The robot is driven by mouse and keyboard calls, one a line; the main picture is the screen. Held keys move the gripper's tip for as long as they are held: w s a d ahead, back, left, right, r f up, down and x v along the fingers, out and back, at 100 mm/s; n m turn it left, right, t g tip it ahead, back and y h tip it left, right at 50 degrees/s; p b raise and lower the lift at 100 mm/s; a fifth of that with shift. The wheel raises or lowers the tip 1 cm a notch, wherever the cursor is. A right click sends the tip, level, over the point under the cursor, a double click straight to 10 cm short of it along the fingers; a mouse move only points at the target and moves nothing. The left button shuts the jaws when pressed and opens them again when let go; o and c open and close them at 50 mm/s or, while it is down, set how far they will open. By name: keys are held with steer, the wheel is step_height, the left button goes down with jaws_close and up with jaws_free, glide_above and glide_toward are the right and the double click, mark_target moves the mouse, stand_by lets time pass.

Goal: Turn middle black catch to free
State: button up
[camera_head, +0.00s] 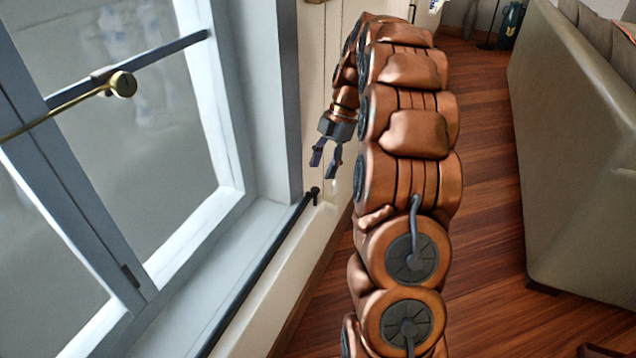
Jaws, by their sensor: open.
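My gripper (325,163) hangs at the end of my copper-coloured arm, near the wall panel right of the window. Its two dark fingers point down and stand apart, with nothing between them. Just below the fingertips is a small black knob-like fitting (315,192) at the far end of a long black rod on the sill. The fingers look apart from it, though depth is hard to judge. A small dark fitting (131,275) sits on the window frame. I cannot tell which black part is the middle catch, or how it is turned.
A brass handle (122,85) projects from the grey-blue window frame (75,190) at left. The black rod (255,275) runs along the pale sill. A beige sofa (575,150) stands at right, with clear wooden floor (488,200) between it and my arm.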

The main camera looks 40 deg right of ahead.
mark_target(316, 188)
steer(key=shift+x, duration=2.7)
steer(key=shift+c, duration=0.4)
jaws_close()
